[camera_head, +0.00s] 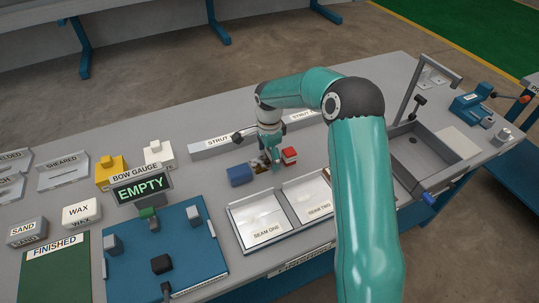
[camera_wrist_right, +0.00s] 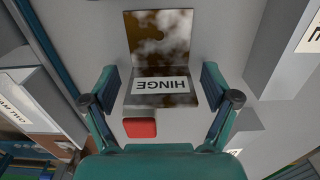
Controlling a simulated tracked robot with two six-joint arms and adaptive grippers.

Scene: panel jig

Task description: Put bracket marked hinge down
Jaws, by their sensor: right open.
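The bracket marked HINGE (camera_wrist_right: 160,86) is an L-shaped, brown-stained metal piece, and its white label reads upside down in the right wrist view. Its brown plate (camera_head: 257,163) shows only partly in the head view, beside my gripper. My right gripper (camera_wrist_right: 160,92) is open, with one finger on either side of the bracket; I cannot tell whether either finger touches it. In the head view the right gripper (camera_head: 271,158) is low over the grey bench, pointing down. My left gripper is not in view.
A blue block (camera_head: 240,175) and a red block (camera_head: 289,155) stand close to the gripper. Strut rails (camera_head: 218,142) run behind it. Seam One (camera_head: 262,222) and Seam Two (camera_head: 312,199) trays lie in front. The EMPTY bow gauge display (camera_head: 141,188) is left.

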